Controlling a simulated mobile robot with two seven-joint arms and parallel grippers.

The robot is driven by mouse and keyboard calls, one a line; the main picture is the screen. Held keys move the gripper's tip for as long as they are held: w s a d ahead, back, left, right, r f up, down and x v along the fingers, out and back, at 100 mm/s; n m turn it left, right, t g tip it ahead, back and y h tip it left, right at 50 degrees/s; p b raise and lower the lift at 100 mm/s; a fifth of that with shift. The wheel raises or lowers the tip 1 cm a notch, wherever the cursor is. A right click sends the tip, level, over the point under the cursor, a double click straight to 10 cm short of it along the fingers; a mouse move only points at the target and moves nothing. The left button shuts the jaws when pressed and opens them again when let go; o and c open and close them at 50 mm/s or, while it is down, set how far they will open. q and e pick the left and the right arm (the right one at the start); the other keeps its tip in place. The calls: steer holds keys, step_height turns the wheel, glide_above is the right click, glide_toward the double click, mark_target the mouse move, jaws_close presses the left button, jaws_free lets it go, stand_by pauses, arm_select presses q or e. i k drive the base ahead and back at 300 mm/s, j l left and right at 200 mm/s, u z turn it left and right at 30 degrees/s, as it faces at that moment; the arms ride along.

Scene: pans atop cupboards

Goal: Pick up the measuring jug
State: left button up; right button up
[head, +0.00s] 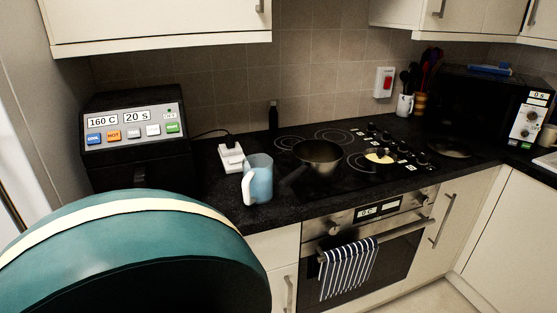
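The measuring jug (260,180) stands upright on the dark countertop in the head view, left of the hob and near the counter's front edge. It has a light blue body and a pale handle on its left side. Its surroundings look clear at the front. Neither of my grippers shows in the view. The lower left of the view is blocked, so the counter there is hidden.
A dark saucepan (318,160) sits on the hob just right of the jug, its handle pointing toward the jug. A white socket block (231,157) lies behind the jug. A black appliance (134,140) stands left. A striped towel (348,270) hangs on the oven.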

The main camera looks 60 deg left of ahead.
mark_target(258, 181)
steer(key=u, duration=1.6)
